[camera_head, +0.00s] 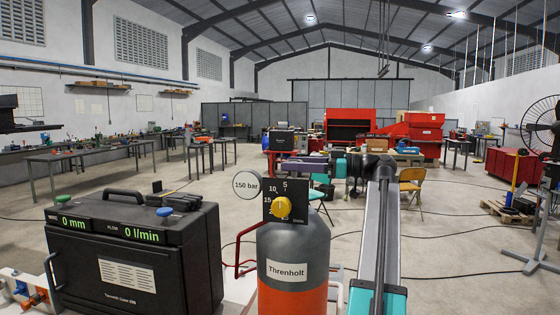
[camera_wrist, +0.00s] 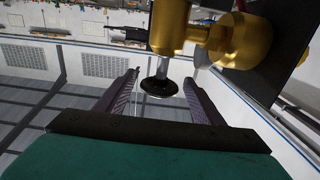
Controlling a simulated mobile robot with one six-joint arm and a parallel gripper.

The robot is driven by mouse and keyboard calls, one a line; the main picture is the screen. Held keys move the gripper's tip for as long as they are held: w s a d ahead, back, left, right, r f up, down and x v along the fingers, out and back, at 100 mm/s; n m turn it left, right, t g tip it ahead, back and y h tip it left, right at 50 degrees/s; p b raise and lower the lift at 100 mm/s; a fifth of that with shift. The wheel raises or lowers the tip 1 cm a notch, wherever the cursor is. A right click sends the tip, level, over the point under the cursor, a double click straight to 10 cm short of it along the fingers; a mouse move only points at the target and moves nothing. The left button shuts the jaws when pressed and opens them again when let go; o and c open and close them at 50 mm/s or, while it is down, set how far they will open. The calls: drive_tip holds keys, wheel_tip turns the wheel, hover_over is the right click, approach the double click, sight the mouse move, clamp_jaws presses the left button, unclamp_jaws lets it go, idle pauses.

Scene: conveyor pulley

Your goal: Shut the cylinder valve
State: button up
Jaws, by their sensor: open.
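The gas cylinder (camera_head: 292,250) stands upright at the front middle of the head view, grey above and orange below, labelled Threnholt. A dark plate with a yellow knob (camera_head: 282,207) and a scale is at its top. In the wrist view a brass valve body (camera_wrist: 172,28) carries a round black knob (camera_wrist: 158,84) on a short metal stem. My gripper (camera_wrist: 160,77) is open, its two dark purple fingers on either side of the black knob. I see no clear contact. The black knob is hidden in the head view.
A black meter case (camera_head: 135,245) with green digits stands left of the cylinder. A round "150 bar" gauge (camera_head: 247,184) is beside the knob plate. A red hose (camera_head: 240,252) runs left of the cylinder. A standing fan (camera_head: 540,130) is at the far right.

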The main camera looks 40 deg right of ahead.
drive_tip(key=shift+p+x, duration=0.55)
drive_tip(key=shift+x, duration=1.85)
drive_tip(key=c, duration=1)
drive_tip(key=shift+a, duration=0.1)
drive_tip(key=shift+c, duration=0.2)
drive_tip(key=shift+f, duration=0.1)
